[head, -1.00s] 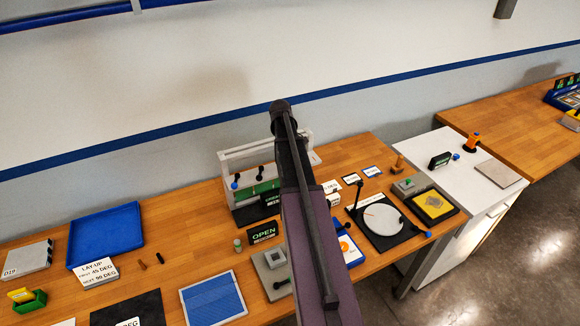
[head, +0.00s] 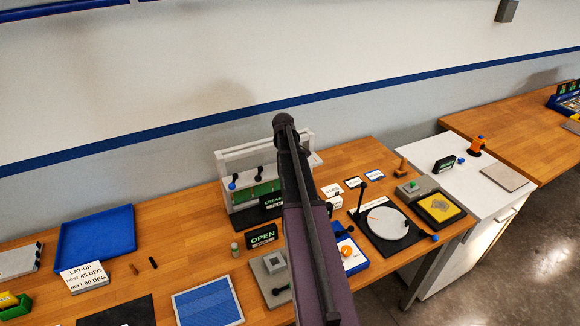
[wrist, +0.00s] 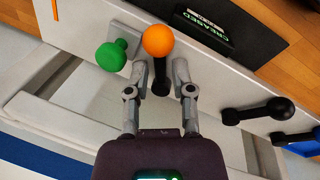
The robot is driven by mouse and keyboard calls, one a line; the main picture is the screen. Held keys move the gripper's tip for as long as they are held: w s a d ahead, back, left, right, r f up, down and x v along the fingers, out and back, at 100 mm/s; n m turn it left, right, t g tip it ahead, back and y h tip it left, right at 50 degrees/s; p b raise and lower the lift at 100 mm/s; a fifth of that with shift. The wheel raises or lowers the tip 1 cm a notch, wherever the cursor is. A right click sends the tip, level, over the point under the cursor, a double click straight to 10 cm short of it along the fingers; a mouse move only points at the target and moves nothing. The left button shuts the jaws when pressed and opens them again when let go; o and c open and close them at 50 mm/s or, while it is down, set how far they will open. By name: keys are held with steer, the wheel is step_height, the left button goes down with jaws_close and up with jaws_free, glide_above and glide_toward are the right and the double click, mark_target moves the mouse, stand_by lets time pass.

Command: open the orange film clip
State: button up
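The orange film clip shows in the wrist view as an orange ball (wrist: 158,40) on a black stem (wrist: 162,72), on the pale bar of a frame. My gripper (wrist: 160,76) has its two fingertips on either side of the stem, just below the ball. The fingers are very close to the stem; whether they touch it is unclear. In the head view my arm hides this clip and the gripper. The white frame (head: 224,168) stands at the back of the wooden bench.
A green knob (wrist: 112,55) sits left of the clip in the wrist view. A "CREASED" sign (wrist: 205,30) is close by. A turntable-like disc (head: 388,224) and a blue tray (head: 97,243) are on the bench.

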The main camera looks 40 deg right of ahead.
steer(key=shift+d+f, duration=0.1)
steer(key=shift+f, duration=0.15)
steer(key=shift+c, duration=0.2)
jaws_close()
steer(key=shift+m, duration=0.3)
steer(key=m, duration=0.1)
steer(key=a+m, duration=0.1)
steer(key=m, duration=0.1)
steer(key=m+g, duration=0.1)
steer(key=m, duration=0.1)
steer(key=shift+w+a, duration=0.1)
steer(key=shift+a, duration=0.25)
steer(key=m, duration=0.2)
steer(key=a+m, duration=0.1)
steer(key=m, duration=0.1)
steer(key=w+m+g, duration=0.1)
steer(key=shift+a+m+y, duration=0.15)
steer(key=shift+m+y, duration=0.15)
steer(key=shift+m, duration=0.1)
steer(key=shift+s, duration=0.1)
steer(key=shift+o, duration=0.2)
jaws_free()
